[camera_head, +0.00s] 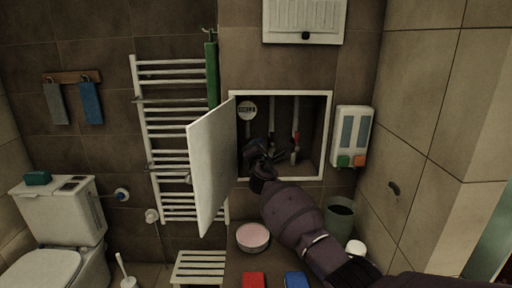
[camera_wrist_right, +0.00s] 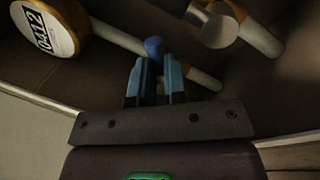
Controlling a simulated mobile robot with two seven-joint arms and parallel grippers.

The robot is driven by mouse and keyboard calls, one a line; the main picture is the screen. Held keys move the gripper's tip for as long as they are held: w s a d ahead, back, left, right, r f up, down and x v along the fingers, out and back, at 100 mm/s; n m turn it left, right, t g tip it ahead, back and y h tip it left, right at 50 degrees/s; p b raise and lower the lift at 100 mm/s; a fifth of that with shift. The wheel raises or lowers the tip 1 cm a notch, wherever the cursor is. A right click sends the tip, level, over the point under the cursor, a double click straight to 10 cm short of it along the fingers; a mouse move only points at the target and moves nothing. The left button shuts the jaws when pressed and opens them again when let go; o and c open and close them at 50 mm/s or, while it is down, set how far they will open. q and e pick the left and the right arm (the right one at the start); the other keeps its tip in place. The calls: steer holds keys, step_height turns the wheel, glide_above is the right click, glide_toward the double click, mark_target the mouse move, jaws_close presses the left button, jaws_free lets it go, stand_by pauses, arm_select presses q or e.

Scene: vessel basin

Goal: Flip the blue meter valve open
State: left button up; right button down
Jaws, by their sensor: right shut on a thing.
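The blue valve handle shows in the right wrist view as a rounded blue tip (camera_wrist_right: 154,47) at the fingertips. It sits against a pale pipe that runs from the round meter (camera_wrist_right: 45,28). My right gripper (camera_wrist_right: 157,72) is shut on the blue handle, with the fingers close on both sides of it. In the head view my right gripper (camera_head: 262,162) reaches into the lower left of the open wall cabinet, and it hides the handle there. The meter (camera_head: 247,110) shows as a white disc at the cabinet's upper left. My left gripper is not in view.
The cabinet door (camera_head: 212,168) stands open on the left, close to my right gripper. Pipes with red parts (camera_head: 296,137) stand in the cabinet's right half. A dispenser (camera_head: 351,136) hangs to the right. A pink-topped round tub (camera_head: 253,237) is below.

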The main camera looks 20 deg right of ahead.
steer(key=shift+a+f, duration=0.1)
steer(key=shift+f, duration=0.1)
steer(key=c, duration=1.2)
jaws_free()
steer(key=shift+a, duration=0.1)
steer(key=shift+o, duration=0.2)
steer(key=shift+r, duration=0.1)
steer(key=shift+s, duration=0.1)
steer(key=shift+s+p, duration=0.35)
steer(key=shift+s, duration=0.25)
steer(key=p+v, duration=0.1)
steer(key=v, duration=0.8)
steer(key=shift+s+p, duration=0.2)
steer(key=shift+p, duration=0.15)
steer(key=shift+a, duration=0.15)
steer(key=shift+c, duration=0.3)
